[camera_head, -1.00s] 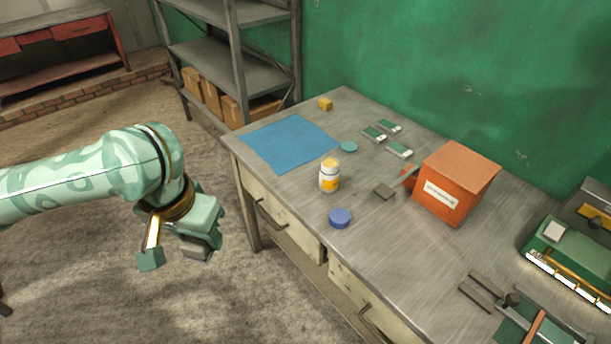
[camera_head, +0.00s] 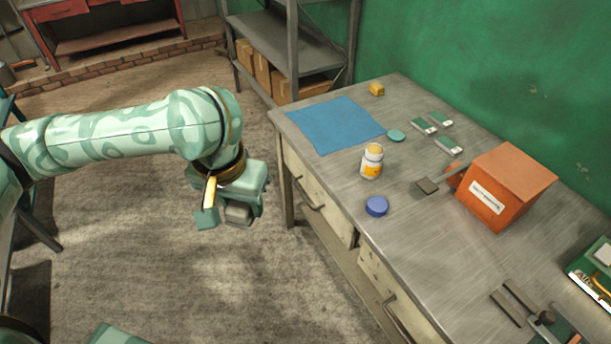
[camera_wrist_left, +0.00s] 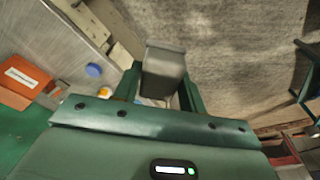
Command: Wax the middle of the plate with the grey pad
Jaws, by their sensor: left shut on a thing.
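My left gripper (camera_head: 230,215) is shut on a grey block (camera_head: 239,214), which looks like the grey pad. It holds it in the air, left of the workbench and apart from it. In the left wrist view the grey pad (camera_wrist_left: 164,72) sits between the two fingers. A small dark grey flat piece (camera_head: 426,186) lies on the bench beside the orange box; I cannot tell whether it is the plate. A white and orange jar (camera_head: 372,162) stands upright near the bench's front edge. A blue round lid-like piece (camera_head: 376,206) lies near it. My right gripper is not in view.
The workbench (camera_head: 400,240) carries a blue cloth (camera_head: 335,124), a teal disc (camera_head: 396,136), a yellow block (camera_head: 376,89), several green-and-white pieces (camera_head: 448,145) and an orange box (camera_head: 506,187). Metal bars (camera_head: 507,305) lie at the near right. A shelf (camera_head: 290,45) stands behind. Open floor lies below my gripper.

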